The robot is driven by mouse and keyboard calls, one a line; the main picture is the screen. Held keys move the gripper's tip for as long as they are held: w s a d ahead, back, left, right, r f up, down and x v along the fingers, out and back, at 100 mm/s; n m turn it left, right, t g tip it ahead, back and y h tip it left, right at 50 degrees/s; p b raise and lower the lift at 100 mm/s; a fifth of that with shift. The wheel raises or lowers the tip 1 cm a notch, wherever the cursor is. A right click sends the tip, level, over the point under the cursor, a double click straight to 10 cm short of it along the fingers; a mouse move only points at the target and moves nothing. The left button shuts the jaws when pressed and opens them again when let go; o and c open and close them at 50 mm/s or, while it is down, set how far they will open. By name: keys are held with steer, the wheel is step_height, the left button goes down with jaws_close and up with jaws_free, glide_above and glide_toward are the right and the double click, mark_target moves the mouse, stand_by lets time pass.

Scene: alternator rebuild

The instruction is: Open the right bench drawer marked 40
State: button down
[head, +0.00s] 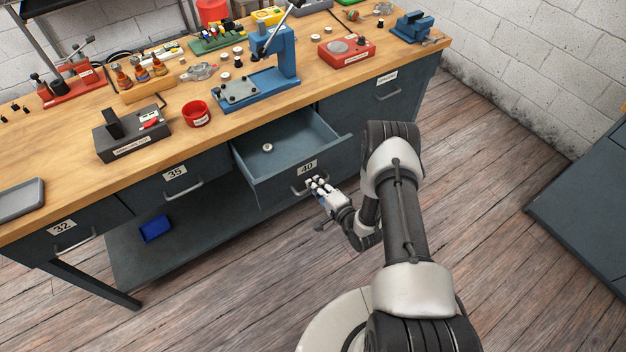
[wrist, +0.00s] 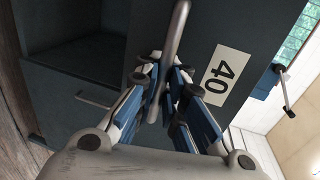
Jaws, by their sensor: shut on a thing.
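The drawer marked 40 (head: 262,185) is pulled out from the bench in the head view. A small round part (head: 267,147) lies on its floor. Its label (head: 307,167) is on the front panel and also shows in the wrist view (wrist: 222,76). My gripper (head: 318,186) is at the drawer front, shut on the bar handle (wrist: 177,32). In the wrist view my gripper (wrist: 168,92) has its blue and grey fingers on both sides of the handle, partly hiding it.
Drawers marked 35 (head: 176,176) and 32 (head: 62,230) to the left are shut. The bench top (head: 230,125) bears a blue press (head: 268,82), a red cup (head: 196,113) and several tools. A blue bin (head: 155,228) sits on the lower shelf. A dark cabinet (head: 585,205) stands at the right. Floor between is clear.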

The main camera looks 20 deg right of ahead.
steer(key=shift+f+v, duration=0.15)
steer(key=shift+v, duration=0.7)
steer(key=shift+f+v, duration=0.1)
steer(key=shift+v, duration=0.7)
steer(key=c, duration=1.7)
jaws_free()
steer(key=shift+s, duration=0.1)
steer(key=v, duration=1.2)
